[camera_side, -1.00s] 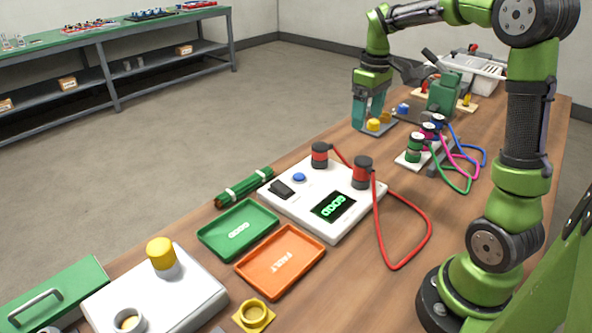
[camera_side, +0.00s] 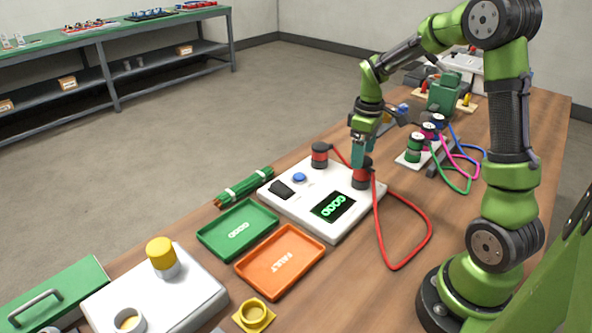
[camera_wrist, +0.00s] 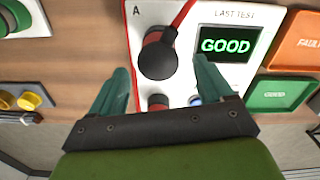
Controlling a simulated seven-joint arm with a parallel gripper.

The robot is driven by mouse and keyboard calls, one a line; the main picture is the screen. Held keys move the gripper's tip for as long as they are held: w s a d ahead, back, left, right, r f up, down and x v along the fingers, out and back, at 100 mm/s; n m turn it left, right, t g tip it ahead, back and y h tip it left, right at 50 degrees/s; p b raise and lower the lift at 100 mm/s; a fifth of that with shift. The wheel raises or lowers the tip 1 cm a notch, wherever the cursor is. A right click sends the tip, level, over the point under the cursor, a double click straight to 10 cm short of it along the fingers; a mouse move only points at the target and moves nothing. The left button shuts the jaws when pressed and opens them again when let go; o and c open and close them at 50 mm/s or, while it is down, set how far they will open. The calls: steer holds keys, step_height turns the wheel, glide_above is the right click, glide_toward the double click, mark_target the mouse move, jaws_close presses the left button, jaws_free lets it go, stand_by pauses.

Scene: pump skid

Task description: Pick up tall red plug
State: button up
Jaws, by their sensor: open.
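Two red plugs with black caps stand upright on the white tester box (camera_side: 345,205). My gripper (camera_side: 360,160) is over the right-hand plug (camera_side: 361,178) in the side view, and its fingers hide the top of that plug. In the wrist view this plug's black cap (camera_wrist: 157,58) lies between my two open teal fingers (camera_wrist: 161,66), with gaps on both sides, beside the letter A. A red cable leaves it. The other plug (camera_side: 320,156) stands at the box's back left. A smaller red part (camera_wrist: 158,101) shows between the fingers.
The box has a screen reading GOOD (camera_side: 334,206), a blue button (camera_side: 299,177) and a black switch (camera_side: 281,189). A green tray (camera_side: 205,240) and an orange tray (camera_side: 243,270) lie in front. The red cable (camera_side: 426,238) loops right. Several coloured plugs (camera_side: 415,147) stand behind.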

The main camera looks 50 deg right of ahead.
mark_target(364, 174)
step_height(364, 174, down, 5)
steer(key=shift+s+d+f, duration=0.1)
steer(key=shift+s, duration=0.05)
steer(key=shift+c, duration=0.5)
steer(key=c, duration=1.1)
steer(key=shift+c, duration=0.3)
